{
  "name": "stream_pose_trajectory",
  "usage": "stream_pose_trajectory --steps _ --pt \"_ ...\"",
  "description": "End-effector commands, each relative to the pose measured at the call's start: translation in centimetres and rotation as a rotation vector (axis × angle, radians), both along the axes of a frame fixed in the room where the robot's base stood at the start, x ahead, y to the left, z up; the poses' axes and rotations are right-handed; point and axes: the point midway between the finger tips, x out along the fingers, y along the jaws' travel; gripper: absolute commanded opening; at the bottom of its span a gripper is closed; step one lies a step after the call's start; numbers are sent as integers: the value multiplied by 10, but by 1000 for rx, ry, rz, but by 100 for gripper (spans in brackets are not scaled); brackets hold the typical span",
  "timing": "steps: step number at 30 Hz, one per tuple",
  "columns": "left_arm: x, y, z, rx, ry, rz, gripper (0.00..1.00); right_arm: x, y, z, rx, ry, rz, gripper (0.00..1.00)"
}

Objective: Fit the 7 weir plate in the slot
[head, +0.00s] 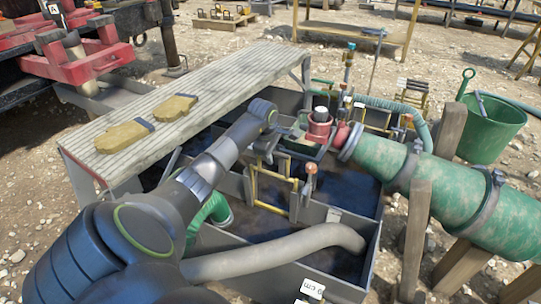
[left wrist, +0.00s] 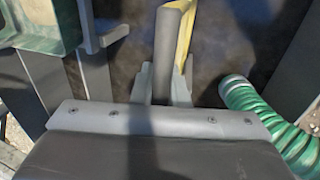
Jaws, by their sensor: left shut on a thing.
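My left gripper (head: 265,157) hangs over the tank's inner divider, at the end of the arm from the lower left. In the left wrist view, the gripper (left wrist: 163,85) is shut on a thin plate seen edge-on, grey with a yellow face, which I take as the weir plate (left wrist: 170,45). No number on it can be read. In the head view the plate is mostly hidden by the gripper. A yellow slot frame (head: 272,207) stands on the divider just below the gripper. Whether the plate touches the frame cannot be told. My right gripper is not in view.
The tank (head: 350,292) has dark compartments and a bent grey hose (head: 280,250). A walkway (head: 210,85) with yellow gloves lies behind the arm. A large green pipe (head: 440,185), a red valve (head: 319,127) and a plate rack (head: 411,92) stand to the right.

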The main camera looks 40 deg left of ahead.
Motion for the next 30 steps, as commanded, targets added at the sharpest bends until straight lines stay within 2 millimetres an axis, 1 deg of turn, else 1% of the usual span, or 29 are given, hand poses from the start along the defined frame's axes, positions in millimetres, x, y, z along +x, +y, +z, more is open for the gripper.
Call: stream_pose_trajectory --steps 5,29,30 --pt "0 0 0 1 -2 0 0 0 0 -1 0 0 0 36" --pt "0 0 -12 0 -1 0 0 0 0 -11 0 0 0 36" --pt "0 0 -12 0 -1 0 17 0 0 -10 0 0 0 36"
